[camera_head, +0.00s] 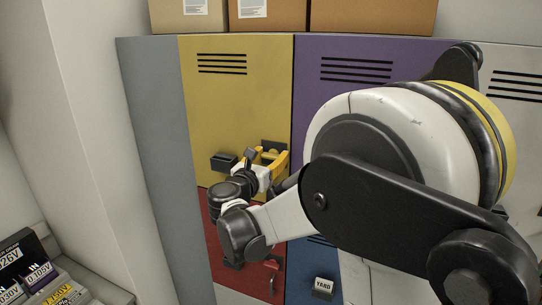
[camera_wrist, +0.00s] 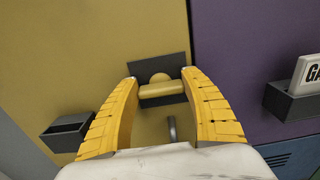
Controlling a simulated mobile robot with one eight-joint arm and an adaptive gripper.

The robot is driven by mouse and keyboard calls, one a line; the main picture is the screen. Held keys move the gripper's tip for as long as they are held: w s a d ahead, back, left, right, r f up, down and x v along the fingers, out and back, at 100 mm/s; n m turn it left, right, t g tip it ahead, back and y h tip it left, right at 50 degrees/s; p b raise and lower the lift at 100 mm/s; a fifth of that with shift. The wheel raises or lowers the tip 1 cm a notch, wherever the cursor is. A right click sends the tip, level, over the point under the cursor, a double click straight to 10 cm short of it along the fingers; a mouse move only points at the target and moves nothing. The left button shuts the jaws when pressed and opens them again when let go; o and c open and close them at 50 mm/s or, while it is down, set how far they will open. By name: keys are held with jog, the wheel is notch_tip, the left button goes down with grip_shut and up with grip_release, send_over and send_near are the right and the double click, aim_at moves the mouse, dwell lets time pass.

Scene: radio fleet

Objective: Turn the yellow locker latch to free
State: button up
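The yellow locker (camera_head: 231,102) stands in the row of lockers; its yellow door (camera_wrist: 100,45) fills much of the wrist view. The yellow latch (camera_wrist: 162,87) sits on a dark plate near the door's right edge, its handle lying about level. My gripper (camera_wrist: 160,80) has its two yellow fingers spread, one at each end of the latch handle. Whether the fingertips touch the handle I cannot tell. In the head view my gripper (camera_head: 275,160) is at the latch, which it and my wrist partly hide.
A dark holder (camera_wrist: 66,133) juts from the yellow door left of the latch. A purple locker (camera_head: 345,62) is at right, a red locker (camera_head: 217,235) and a blue one (camera_head: 299,278) below. Another holder (camera_wrist: 292,101) with a white tag is on the purple door. A grey metal handle (camera_wrist: 172,130) shows between my fingers.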

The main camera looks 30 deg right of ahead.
jog(key=shift+m, duration=0.3)
jog(key=m+b, duration=0.1)
jog(key=m, duration=0.1)
jog(key=m+b, duration=0.2)
jog(key=shift+s+d+f, duration=0.1)
jog(key=shift+f, duration=0.1)
jog(key=m+b, duration=0.2)
jog(key=m, duration=0.2)
jog(key=shift+m, duration=0.3)
jog(key=m+b, duration=0.2)
jog(key=m, duration=0.2)
jog(key=shift+s+d+f+m, duration=0.1)
jog(key=shift+m, duration=0.2)
jog(key=shift+m+b, duration=0.7)
jog(key=shift+m, duration=1.3)
jog(key=o, duration=1.2)
jog(key=shift+c, duration=0.2)
